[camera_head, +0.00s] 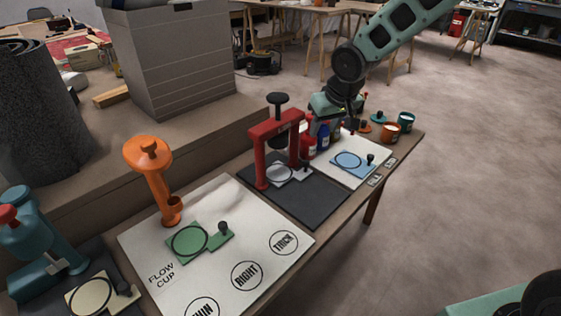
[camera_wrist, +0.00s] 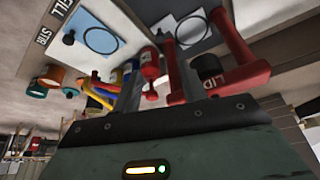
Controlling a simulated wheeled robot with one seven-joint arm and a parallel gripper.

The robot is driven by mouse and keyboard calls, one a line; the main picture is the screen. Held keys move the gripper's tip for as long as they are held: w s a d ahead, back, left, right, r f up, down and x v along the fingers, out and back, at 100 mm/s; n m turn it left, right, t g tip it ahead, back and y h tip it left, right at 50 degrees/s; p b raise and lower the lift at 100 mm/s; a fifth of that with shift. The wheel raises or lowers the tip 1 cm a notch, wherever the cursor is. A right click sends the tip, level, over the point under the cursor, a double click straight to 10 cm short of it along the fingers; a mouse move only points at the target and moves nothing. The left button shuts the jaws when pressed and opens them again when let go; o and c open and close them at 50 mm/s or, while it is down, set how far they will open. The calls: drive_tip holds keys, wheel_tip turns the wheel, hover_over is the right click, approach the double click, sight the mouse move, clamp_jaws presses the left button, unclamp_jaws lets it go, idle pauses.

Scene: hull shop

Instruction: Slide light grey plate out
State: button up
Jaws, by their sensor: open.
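The light grey plate (camera_head: 296,177) lies on the dark mat beneath the red press-like stand (camera_head: 262,155), with a ring outline and a small dark knob at its right end. The stand's posts partly hide it. In the wrist view, the grey plate (camera_wrist: 192,30) shows beside the red stand (camera_wrist: 235,50), which bears the letters "LID". My gripper (camera_head: 322,128) is open, behind and to the right of the stand, close to the bottles. In the wrist view, my gripper's fingers (camera_wrist: 153,72) are apart, with a red bottle visible between them. I see no contact with the plate.
Red and blue bottles (camera_head: 323,137) stand right behind the stand. A blue plate (camera_head: 349,161) lies on a white board to the right, with orange and teal cups beyond. A green plate (camera_head: 190,241) and orange stand (camera_head: 152,185) are at left.

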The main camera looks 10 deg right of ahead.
sight(306, 161)
drive_tip(key=b+x, duration=0.1)
drive_tip(key=x, duration=0.5)
drive_tip(key=b+x, duration=0.1)
drive_tip(key=x, duration=1)
drive_tip(key=shift+w+a+f+b, duration=0.15)
drive_tip(key=shift+w+b, duration=0.25)
